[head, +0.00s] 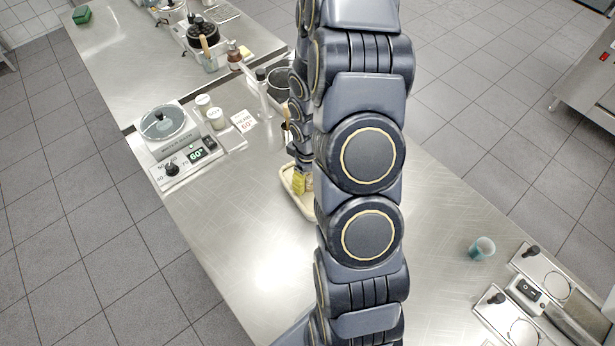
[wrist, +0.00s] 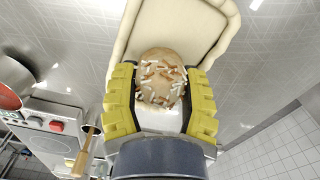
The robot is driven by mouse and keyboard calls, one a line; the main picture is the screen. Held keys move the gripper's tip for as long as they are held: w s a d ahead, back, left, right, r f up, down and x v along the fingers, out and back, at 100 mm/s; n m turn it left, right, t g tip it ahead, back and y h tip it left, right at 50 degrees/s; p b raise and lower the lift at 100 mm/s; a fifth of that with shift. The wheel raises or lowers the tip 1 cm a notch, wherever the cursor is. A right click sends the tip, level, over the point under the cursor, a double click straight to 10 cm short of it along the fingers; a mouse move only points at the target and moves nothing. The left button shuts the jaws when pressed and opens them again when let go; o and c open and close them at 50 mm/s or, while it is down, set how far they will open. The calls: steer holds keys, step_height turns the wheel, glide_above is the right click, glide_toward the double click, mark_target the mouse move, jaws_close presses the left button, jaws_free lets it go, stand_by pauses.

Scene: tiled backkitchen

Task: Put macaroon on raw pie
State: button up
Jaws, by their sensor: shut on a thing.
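The macaroon (wrist: 160,80) is a tan ball with white and orange-brown sprinkles and a pale lower part. It sits between the yellow fingers of my gripper (wrist: 160,92), which is shut on it. The raw pie (wrist: 187,24) is a cream-coloured, raised-rim shell beyond the macaroon in the wrist view. The macaroon overlaps its near part in the picture; I cannot tell whether they touch. In the head view, the raw pie (head: 290,199) shows partly beside my gripper (head: 300,184); my arm hides the rest and the macaroon.
A dark pot (head: 283,82) and a bottle (head: 263,92) stand behind the pie. A small teal cup (head: 482,248) is at the right. The counter's front left is clear.

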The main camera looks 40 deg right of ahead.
steer(key=shift+f, duration=0.25)
steer(key=o, duration=0.9)
step_height(320, 180, up, 12)
steer(key=shift+r, duration=0.1)
steer(key=s+a+r+m, duration=0.1)
steer(key=s+a+r, duration=0.3)
steer(key=s+a, duration=0.1)
steer(key=s+a+r+g, duration=0.1)
steer(key=s+a+r, duration=0.4)
steer(key=s+a, duration=0.1)
steer(key=s+a+r+m, duration=0.1)
steer(key=s+a+r, duration=0.3)
steer(key=s+a, duration=0.2)
steer(key=shift+r+m+g, duration=0.3)
steer(key=shift+r+g, duration=0.05)
steer(key=shift+g, duration=0.05)
steer(key=shift+w, duration=0.1)
